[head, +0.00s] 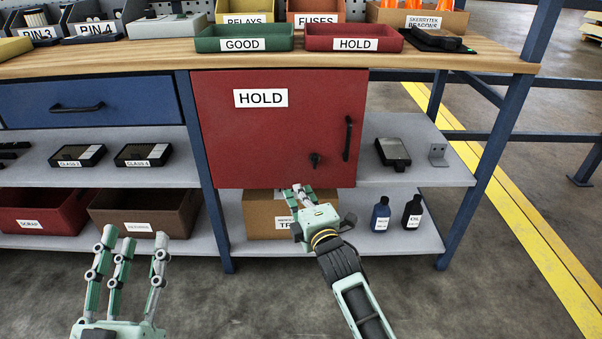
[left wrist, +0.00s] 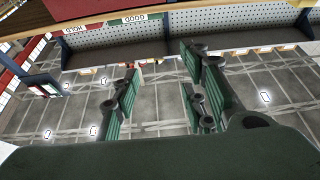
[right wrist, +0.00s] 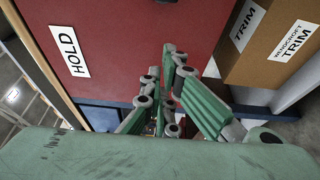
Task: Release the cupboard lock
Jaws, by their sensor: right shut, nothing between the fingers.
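The red cupboard door (head: 270,130) with a HOLD label is closed below the workbench; it also shows in the right wrist view (right wrist: 135,45). A small black lock knob (head: 314,159) sits low on the door's right side. A black vertical handle (head: 348,138) is to the right of it. My right gripper (head: 298,190) is shut and empty, its fingertips near the door's lower edge, below and left of the knob in the picture. Contact with the door cannot be told. My left gripper (head: 130,238) is open and empty at the lower left, away from the cupboard.
A cardboard TRIM box (head: 262,215) stands on the lower shelf below the cupboard, close to my right gripper. Two bottles (head: 381,214) (head: 412,212) stand right of it. Green GOOD (head: 245,37) and red HOLD (head: 352,37) trays are on the bench above. A blue post (head: 488,140) stands right.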

